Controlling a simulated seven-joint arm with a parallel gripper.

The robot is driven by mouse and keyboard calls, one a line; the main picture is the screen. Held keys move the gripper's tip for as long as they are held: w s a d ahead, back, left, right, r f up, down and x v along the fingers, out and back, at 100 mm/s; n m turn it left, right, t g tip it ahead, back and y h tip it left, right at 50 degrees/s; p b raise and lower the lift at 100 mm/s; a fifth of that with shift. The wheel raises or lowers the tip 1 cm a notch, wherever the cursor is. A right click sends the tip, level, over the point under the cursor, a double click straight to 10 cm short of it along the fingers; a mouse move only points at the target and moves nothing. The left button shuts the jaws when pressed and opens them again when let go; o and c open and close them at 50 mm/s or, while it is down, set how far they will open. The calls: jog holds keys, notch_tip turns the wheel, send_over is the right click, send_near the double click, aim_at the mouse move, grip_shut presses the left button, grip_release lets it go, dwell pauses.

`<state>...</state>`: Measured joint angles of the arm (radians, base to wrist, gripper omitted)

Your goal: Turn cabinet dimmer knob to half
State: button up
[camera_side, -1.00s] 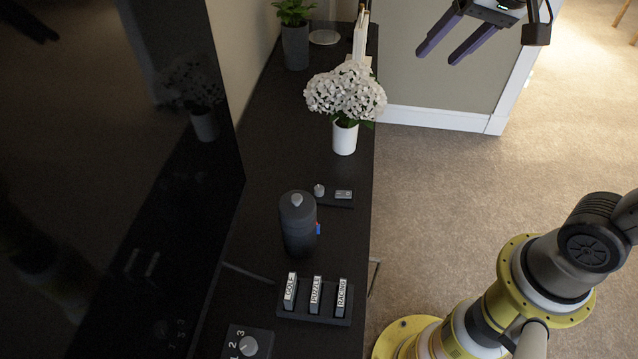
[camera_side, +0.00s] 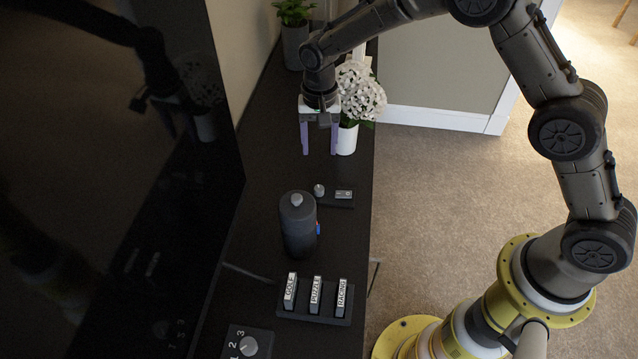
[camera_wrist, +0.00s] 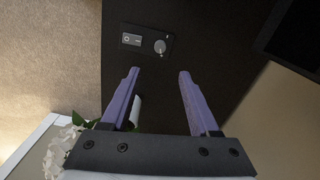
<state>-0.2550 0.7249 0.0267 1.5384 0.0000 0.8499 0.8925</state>
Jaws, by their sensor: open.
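A small dark panel (camera_side: 334,203) on the black cabinet top carries a round grey dimmer knob (camera_side: 319,190) and a light rocker switch (camera_side: 343,194). In the wrist view the knob (camera_wrist: 160,46) is at the panel's right end, with a mark near its upper right, and the switch (camera_wrist: 131,40) at its left end. My gripper (camera_side: 319,152) points down, open and empty, beside the white flowers and on the far side of the panel. In the wrist view the panel lies beyond the purple fingertips (camera_wrist: 159,73), apart from them. The knob's exact setting is too small to read.
A white vase of flowers (camera_side: 346,140) stands right beside my gripper. A dark canister (camera_side: 298,228), a rack of labelled cases (camera_side: 314,306) and a numbered dial (camera_side: 248,346) are nearer. A large black screen (camera_side: 110,180) borders the left.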

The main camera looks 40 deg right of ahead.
aim_at(319, 188)
notch_tip(319, 188, down, 14)
jog(key=shift+a+r, duration=0.1)
dwell(0.5)
grip_shut()
